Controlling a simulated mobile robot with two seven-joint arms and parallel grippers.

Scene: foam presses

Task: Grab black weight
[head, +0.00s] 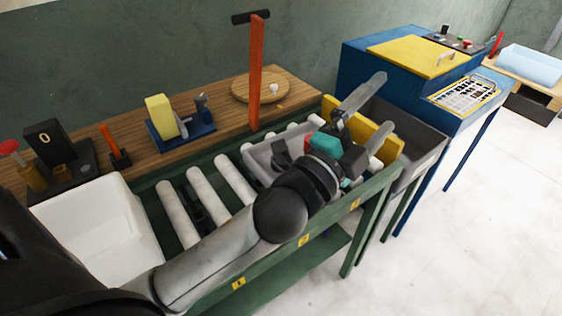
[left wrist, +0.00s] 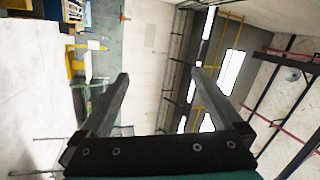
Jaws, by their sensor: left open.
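I cannot pick out the black weight for certain. A dark object (head: 282,158) lies in the grey tray (head: 258,158) on the roller conveyor, partly hidden by my left arm, and I cannot tell what it is. My left gripper (head: 380,102) is open above the tray's right end, near a yellow panel (head: 389,146), with its fingers pointing up and to the right. In the left wrist view the gripper (left wrist: 160,76) shows two spread fingers with nothing between them, facing the far walls and ceiling. My right gripper is not in view.
A white bin (head: 95,222) stands at the conveyor's left end. A wooden shelf (head: 190,98) behind holds a black block marked 0 (head: 50,143), a yellow block (head: 160,115) and a red post (head: 256,75). A blue machine (head: 370,58) stands at the right. Clear floor lies at the lower right.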

